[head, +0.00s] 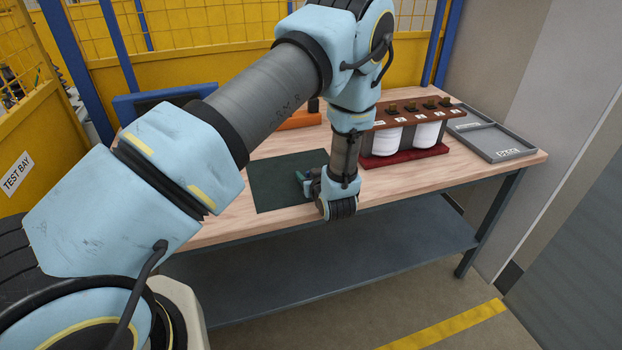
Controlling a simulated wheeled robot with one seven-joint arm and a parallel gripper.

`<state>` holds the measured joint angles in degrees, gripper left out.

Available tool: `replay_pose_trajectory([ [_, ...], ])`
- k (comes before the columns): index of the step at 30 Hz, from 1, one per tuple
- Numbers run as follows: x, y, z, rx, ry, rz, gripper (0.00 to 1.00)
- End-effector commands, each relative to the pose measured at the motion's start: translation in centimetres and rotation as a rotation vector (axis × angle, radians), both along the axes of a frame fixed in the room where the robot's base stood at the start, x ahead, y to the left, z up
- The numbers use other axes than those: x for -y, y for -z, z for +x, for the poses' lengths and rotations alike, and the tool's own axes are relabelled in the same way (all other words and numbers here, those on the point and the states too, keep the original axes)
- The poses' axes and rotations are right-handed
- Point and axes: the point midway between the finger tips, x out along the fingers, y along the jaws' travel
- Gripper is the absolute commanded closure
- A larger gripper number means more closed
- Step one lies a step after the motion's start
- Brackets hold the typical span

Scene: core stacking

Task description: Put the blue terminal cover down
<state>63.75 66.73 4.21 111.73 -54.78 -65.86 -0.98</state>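My gripper (306,184) is at the front of the workbench, low over the right part of a dark green mat (277,172). My arm's wrist covers most of it, and a small greenish part shows at its left side. I cannot see its fingertips clearly or tell whether it holds anything. I cannot make out the blue terminal cover; it may be hidden behind my wrist or arm.
On the wooden workbench (240,232), a brown-topped unit with white cylinders (430,135) stands on a dark red base at the right. A grey tray (497,142) lies beyond it. A blue bin (125,108) and an orange object (302,119) are at the back.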

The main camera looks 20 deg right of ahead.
Motion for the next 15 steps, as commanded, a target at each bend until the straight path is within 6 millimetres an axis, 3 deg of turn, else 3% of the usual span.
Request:
replay_pose_trajectory([
  [2,0.00,-0.01,-0.01,0.000,0.000,0.000,0.63],
  [12,0.00,-0.03,-0.01,0.000,0.000,0.000,1.00],
  [15,0.00,-0.04,-0.01,0.000,0.000,0.000,1.00],
])
